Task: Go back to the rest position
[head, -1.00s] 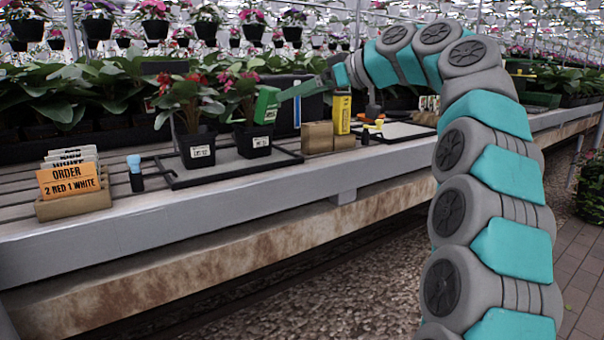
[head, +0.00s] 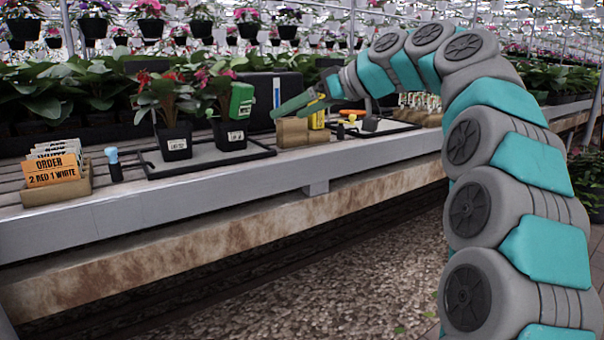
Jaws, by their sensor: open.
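My gripper (head: 284,110), with green fingers, is open and empty. It hangs over the bench, above and in front of two small brown blocks (head: 292,132). My teal and grey arm arches from the right side of the view to it. A green box (head: 241,101) is upright at the right-hand potted plant, a little left of my fingers and apart from them. Whether it rests in the pot or behind it is unclear.
Two labelled black pots (head: 175,141) with flowering plants stand on a dark tray. An orange order card (head: 52,171) in a holder and a small blue-capped bottle (head: 114,164) stand at left. A yellow box (head: 317,116) is close to my gripper. The gravel floor in front is clear.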

